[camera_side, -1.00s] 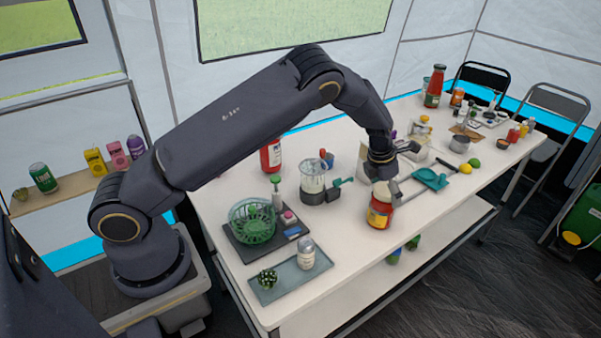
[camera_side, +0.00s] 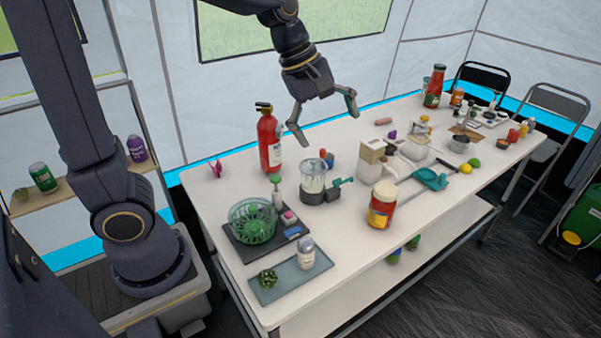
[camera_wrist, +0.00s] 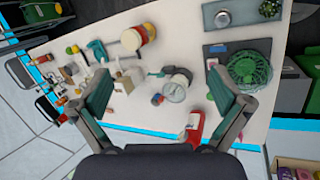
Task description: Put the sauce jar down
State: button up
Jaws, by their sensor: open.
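The sauce jar (camera_side: 381,206) has red contents, a pale lid and a yellowish label. It stands upright on the white table (camera_side: 345,262) near the front edge, with nothing touching it from above. In the wrist view the sauce jar (camera_wrist: 138,37) shows at the top, far from my fingers. My gripper (camera_side: 325,115) is open and empty, raised above the back of the table, well up and to the left of the jar. Its two spread fingers also frame the wrist view (camera_wrist: 165,105).
A red extinguisher (camera_side: 270,142) stands at the table's back, left of my gripper. A blender (camera_side: 313,182), a green basket (camera_side: 252,221) and a grey tray (camera_side: 290,277) with a small white-lidded jar (camera_side: 306,253) lie left of the sauce jar. Cartons (camera_side: 370,160) stand behind it.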

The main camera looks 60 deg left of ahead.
jog(key=s+a+m+t+y, duration=0.1)
jog(key=s+m+y, duration=0.1)
jog(key=s+m, duration=1.3)
jog(key=shift+s+a+r+t, duration=0.25)
jog(key=shift+s+r+t, duration=0.05)
jog(key=shift+s+r, duration=0.15)
